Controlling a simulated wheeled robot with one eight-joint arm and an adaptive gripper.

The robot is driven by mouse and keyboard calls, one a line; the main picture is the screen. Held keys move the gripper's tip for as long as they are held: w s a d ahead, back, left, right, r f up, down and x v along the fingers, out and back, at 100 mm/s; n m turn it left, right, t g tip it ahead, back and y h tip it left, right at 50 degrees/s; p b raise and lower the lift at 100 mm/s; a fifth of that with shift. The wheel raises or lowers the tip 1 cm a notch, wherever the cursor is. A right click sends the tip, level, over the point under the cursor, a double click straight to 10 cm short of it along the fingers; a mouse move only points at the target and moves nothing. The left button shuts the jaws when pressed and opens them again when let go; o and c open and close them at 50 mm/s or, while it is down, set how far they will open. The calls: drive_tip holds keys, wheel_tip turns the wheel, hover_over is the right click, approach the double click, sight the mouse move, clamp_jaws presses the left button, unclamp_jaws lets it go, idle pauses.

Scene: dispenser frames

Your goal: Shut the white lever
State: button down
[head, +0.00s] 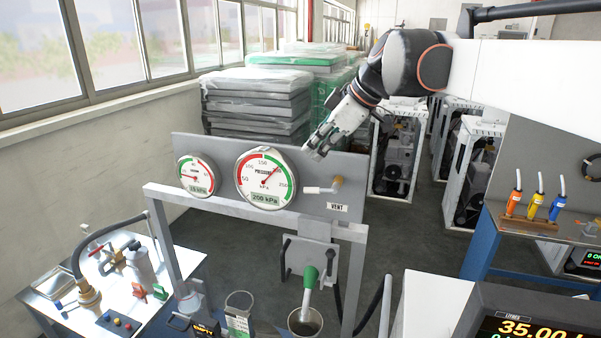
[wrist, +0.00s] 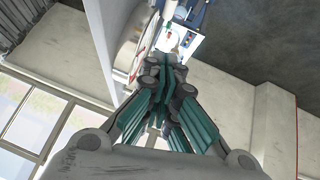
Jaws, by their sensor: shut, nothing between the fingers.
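The white lever (head: 319,190) sticks out to the left, roughly level, from a brass valve (head: 337,184) on the grey gauge panel, above the VENT label (head: 338,207). My gripper (head: 312,153) is shut and empty in front of the panel's upper edge, above the lever and right of the large pressure gauge (head: 266,178). It appears apart from the lever, though the depth is hard to judge. In the wrist view my gripper's fingers (wrist: 165,75) are together with nothing between them. I cannot make out the lever in that view.
A smaller gauge (head: 197,175) sits left on the panel. Below are a green-handled nozzle (head: 309,277) and a metal cup (head: 305,322). A table with valves (head: 180,262) stands at lower left. Wrapped stacks (head: 257,103) stand behind. There is open air above the lever.

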sight(316, 190)
wheel_tip(316, 190, down, 8)
drive_tip(key=w+a+p, duration=0.1)
drive_tip(key=w, duration=0.1)
drive_tip(key=shift+w+a+p, duration=0.15)
drive_tip(key=shift+a+p, duration=0.2)
drive_tip(key=shift+a+f+h, duration=0.1)
drive_tip(key=shift+f+h, duration=0.1)
drive_tip(key=shift+h, duration=0.1)
